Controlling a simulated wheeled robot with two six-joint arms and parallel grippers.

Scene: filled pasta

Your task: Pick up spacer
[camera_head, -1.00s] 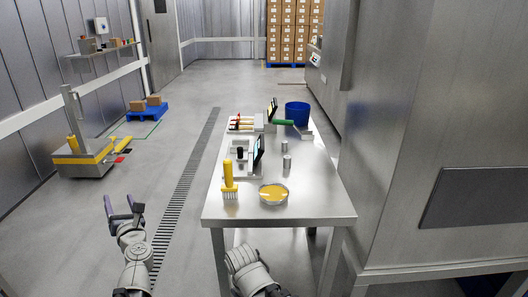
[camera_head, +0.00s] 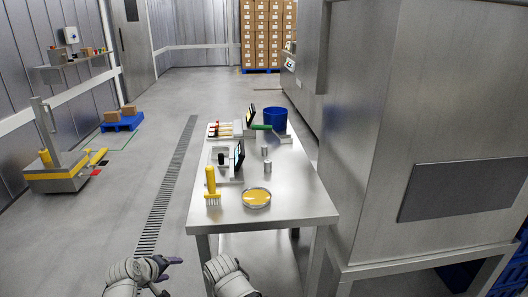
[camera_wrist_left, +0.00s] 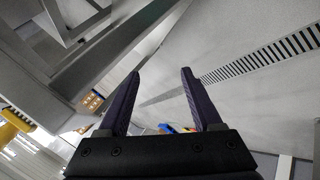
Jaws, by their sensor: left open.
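Two small grey metal cylinders stand upright on the steel table (camera_head: 305,207): a nearer one (camera_head: 267,167) and a farther one (camera_head: 265,151). They may be spacers, but I cannot tell for sure which thing is the spacer. My left gripper (camera_head: 173,277) is left of the table's near end, apart from everything on it. In the left wrist view my left gripper (camera_wrist_left: 160,72) is open, with nothing between its dark fingers. My right arm shows at the bottom, in front of the table, but its fingers are not visible.
A yellow-handled brush (camera_head: 211,184) and a round dish of yellow filling (camera_head: 256,197) are near the table's front. Behind are a dark screen (camera_head: 239,157), a blue bucket (camera_head: 275,118) and a green-handled tool (camera_head: 262,127). A large steel cabinet (camera_head: 420,110) bounds the right.

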